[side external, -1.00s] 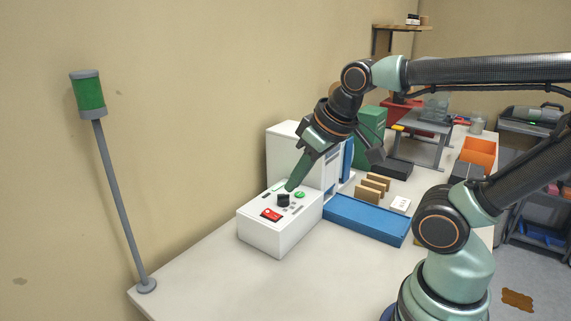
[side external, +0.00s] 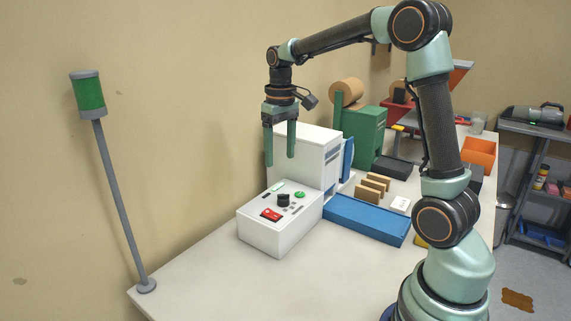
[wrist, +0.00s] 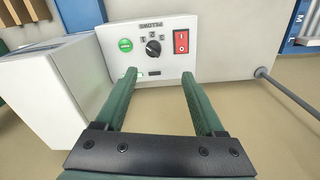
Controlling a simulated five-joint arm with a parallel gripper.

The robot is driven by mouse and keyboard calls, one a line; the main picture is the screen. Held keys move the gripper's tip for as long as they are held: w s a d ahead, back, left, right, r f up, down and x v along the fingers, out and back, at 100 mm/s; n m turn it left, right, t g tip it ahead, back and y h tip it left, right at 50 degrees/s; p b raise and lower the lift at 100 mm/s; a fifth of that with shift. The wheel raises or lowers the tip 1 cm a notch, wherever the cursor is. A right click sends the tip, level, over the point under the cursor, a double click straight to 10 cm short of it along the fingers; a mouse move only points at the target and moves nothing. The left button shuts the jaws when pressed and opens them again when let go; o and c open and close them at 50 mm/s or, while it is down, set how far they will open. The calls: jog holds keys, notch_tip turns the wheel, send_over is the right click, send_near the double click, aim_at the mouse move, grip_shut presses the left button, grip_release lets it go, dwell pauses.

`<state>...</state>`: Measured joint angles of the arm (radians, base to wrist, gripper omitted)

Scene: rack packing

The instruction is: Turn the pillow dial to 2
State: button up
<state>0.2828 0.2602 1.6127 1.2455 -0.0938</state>
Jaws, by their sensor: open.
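The pillow dial is a black knob (side external: 283,200) on top of a white control box (side external: 270,236). In the wrist view the dial (wrist: 153,47) has a white pointer line and small position marks beside it, under the word PILLOWS; the marks are too small to read surely. A green button (wrist: 125,45) and a red rocker switch (wrist: 181,41) flank it. My gripper (side external: 280,162) is open and empty, pointing down above the box and apart from the dial. In the wrist view its two green fingers (wrist: 155,86) are spread wide.
A tall white cabinet (side external: 318,150) stands right behind the box. A blue tray (side external: 366,220) lies to its right, with brown blocks (side external: 372,187) behind. A green lamp on a grey pole (side external: 118,205) stands at the left. The table in front is clear.

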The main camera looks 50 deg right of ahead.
aim_at(283, 195)
jog(key=f, duration=0.4)
jog(key=d+f, duration=0.1)
jog(key=f, duration=0.7)
jog(key=shift+w+d+f, duration=0.1)
jog(key=shift+d+f, duration=0.05)
jog(key=shift+f, duration=0.15)
grip_shut()
